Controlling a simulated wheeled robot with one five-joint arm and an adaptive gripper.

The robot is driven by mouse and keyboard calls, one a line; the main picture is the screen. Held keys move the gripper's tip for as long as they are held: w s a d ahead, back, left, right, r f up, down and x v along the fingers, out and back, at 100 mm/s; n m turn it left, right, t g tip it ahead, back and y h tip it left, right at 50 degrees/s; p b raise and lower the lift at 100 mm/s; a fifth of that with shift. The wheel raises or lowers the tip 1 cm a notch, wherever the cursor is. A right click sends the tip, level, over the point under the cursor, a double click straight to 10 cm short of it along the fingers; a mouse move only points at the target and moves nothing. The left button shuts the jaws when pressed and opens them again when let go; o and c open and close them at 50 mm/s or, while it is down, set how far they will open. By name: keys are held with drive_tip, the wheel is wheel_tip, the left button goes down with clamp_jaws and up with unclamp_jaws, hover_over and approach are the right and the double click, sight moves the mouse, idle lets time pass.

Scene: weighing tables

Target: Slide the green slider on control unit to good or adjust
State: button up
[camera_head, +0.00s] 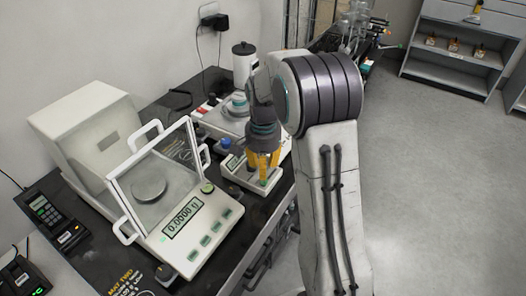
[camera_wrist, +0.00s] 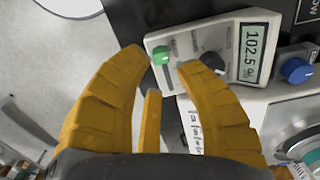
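The control unit (camera_head: 238,180) is a small pale box with a lit display, on the black table beside the scale. In the wrist view the control unit (camera_wrist: 285,28) shows 102.5 on its display. The green slider (camera_wrist: 162,55) is a small green knob on its panel, left of a dark knob (camera_wrist: 212,62). My gripper (camera_head: 263,174) points down over the control unit. In the wrist view my gripper (camera_wrist: 161,60) has its yellow fingers spread and empty, with the green slider between the tips. I cannot tell whether they touch it. The slider's labels are not readable.
A large scale (camera_head: 205,228) reading 0.0000 with a clear shield stands to the left. A blue knob (camera_wrist: 296,70) is to the right of the control unit's display. Another device (camera_head: 228,118) stands behind it. Open floor (camera_head: 440,190) lies to the right.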

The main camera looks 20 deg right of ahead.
wheel_tip(320, 180, up, 6)
idle(0.4)
drive_tip(key=shift+r, duration=0.1)
idle(0.4)
drive_tip(key=s+f+n, duration=0.4)
drive_tip(key=f+n, duration=0.1)
drive_tip(key=n, duration=0.2)
drive_tip(key=s+a+r+n+p, duration=0.1)
drive_tip(key=s+a+r+n, duration=0.15)
drive_tip(key=s, duration=0.55)
drive_tip(key=s+a+r+n+p, duration=0.1)
drive_tip(key=s+a+r, duration=0.25)
drive_tip(key=s, duration=0.55)
wheel_tip(320, 180, up, 6)
drive_tip(key=s+t+p, duration=0.1)
drive_tip(key=t, duration=0.2)
drive_tip(key=shift+s+a+n+p, duration=0.2)
drive_tip(key=shift+a+n+p, duration=0.15)
drive_tip(key=shift+p, duration=0.05)
drive_tip(key=shift+f, duration=0.1)
